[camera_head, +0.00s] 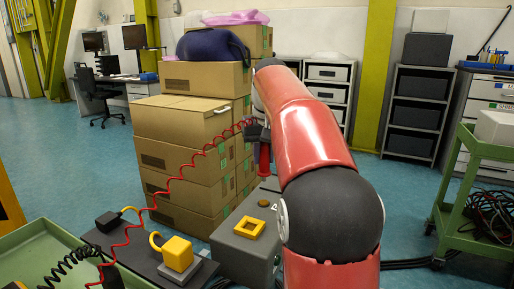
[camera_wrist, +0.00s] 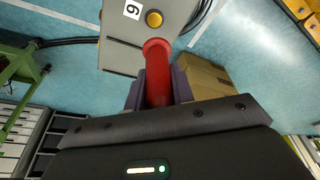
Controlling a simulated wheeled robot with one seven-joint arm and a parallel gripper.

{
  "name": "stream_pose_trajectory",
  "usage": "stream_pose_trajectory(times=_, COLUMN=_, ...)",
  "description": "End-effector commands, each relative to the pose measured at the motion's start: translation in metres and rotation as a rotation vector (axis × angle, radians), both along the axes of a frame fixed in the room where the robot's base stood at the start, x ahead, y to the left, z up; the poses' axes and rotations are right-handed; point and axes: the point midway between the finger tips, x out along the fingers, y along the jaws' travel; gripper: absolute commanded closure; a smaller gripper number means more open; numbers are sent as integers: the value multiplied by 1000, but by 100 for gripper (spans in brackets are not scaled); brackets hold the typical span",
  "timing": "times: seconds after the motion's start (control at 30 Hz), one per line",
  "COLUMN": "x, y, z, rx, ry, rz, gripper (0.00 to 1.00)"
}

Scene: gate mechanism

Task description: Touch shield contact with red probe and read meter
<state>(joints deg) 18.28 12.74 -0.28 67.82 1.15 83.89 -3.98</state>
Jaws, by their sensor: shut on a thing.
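My gripper (camera_head: 262,140) is shut on the red probe (camera_head: 265,158), which hangs roughly upright in the head view, its coiled red cable (camera_head: 178,172) trailing down to the left. In the wrist view my gripper (camera_wrist: 157,92) holds the red probe (camera_wrist: 158,70) between its fingers, with its rounded end pointing toward a grey box (camera_wrist: 115,50). The grey box (camera_head: 240,255) also shows in the head view, below the probe, with a yellow square frame and a round orange-brown button on top. The wrist view shows the round button (camera_wrist: 153,19) and a "9"-like label. I cannot tell which part is the shield contact or meter.
A yellow block (camera_head: 177,252) sits on a dark bench left of the grey box. A green tray (camera_head: 40,250) is at the lower left. Cardboard boxes (camera_head: 180,155) are stacked behind. A green cart (camera_head: 480,180) stands at right.

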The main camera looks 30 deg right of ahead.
Motion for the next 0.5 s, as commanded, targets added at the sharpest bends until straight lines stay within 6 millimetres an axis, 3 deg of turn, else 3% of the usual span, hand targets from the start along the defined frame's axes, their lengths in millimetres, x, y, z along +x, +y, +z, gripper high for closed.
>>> stream_pose_trajectory(times=0.5, x=-1, y=0, z=-51, rx=0, ry=0, rz=0, gripper=98)
